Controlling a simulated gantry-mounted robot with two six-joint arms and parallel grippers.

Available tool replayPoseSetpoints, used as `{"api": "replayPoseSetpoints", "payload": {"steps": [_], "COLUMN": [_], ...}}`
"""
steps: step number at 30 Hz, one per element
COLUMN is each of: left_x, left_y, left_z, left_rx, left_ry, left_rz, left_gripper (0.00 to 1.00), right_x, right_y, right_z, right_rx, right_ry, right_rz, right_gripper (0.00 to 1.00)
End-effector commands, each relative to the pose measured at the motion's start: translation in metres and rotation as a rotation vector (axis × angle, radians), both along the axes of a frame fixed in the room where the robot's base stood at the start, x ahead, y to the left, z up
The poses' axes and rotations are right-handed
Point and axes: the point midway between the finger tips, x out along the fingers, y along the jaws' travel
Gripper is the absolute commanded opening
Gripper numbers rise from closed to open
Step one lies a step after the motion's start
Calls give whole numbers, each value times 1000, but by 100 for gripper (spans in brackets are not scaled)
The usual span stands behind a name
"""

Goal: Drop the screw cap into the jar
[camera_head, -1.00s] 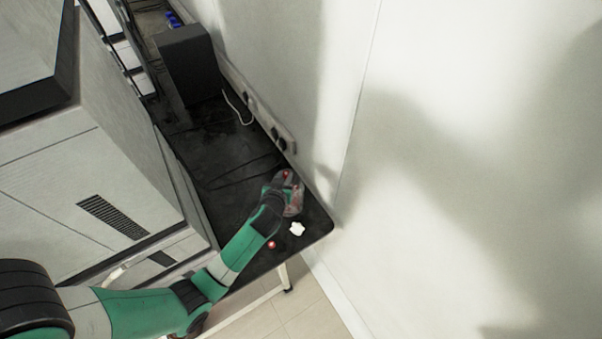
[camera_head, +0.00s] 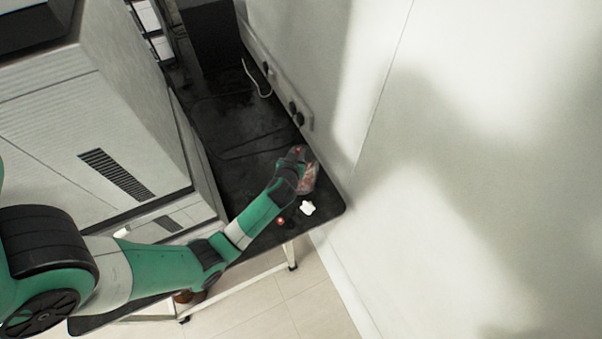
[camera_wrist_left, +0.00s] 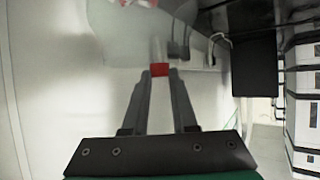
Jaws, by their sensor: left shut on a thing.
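My left gripper (camera_head: 298,151) is at the far end of the dark table. It is shut on a small red screw cap, which shows between the fingertips in the left wrist view (camera_wrist_left: 159,69). The clear jar (camera_head: 309,180) stands just beside the gripper, with reddish things showing through it. In the left wrist view a large see-through shape, likely the jar (camera_wrist_left: 125,45), fills the top, with red and white bits at the edge. I cannot tell whether the cap is over the jar's mouth. My right gripper is not in view.
A white lumpy object (camera_head: 307,208) and a small red round thing (camera_head: 281,221) lie near the table's (camera_head: 325,208) front corner. A wall with sockets (camera_head: 299,113) runs close behind. A dark box (camera_head: 211,38) and a white cable (camera_head: 258,82) are farther back.

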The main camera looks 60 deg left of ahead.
Motion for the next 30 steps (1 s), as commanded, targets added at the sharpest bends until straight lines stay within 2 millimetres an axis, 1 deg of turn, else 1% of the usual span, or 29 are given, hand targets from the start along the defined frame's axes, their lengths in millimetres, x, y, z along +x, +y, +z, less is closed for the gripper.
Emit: {"api": "replayPoseSetpoints", "payload": {"steps": [5,6,8,9,12,20,23,26,30], "left_x": [0,0,0,0,0,0,-3,-11,-28], "left_y": [0,0,0,0,0,0,-4,-15,-39], "left_z": [1,1,1,1,1,1,4,12,29], "left_rx": [0,0,0,0,0,0,0,0,0], "left_ry": [0,0,0,0,0,0,1,1,1], "left_rz": [0,0,0,0,0,0,0,-3,-5], "left_gripper": [0,28,39,46,61,61,61,61,61], "right_x": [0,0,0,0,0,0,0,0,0], "right_y": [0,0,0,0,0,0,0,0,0], "right_z": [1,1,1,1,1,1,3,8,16], "right_rx": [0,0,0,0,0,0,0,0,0], "right_ry": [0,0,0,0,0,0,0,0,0], "right_rz": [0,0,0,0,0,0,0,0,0], "right_gripper": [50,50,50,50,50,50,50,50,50]}}
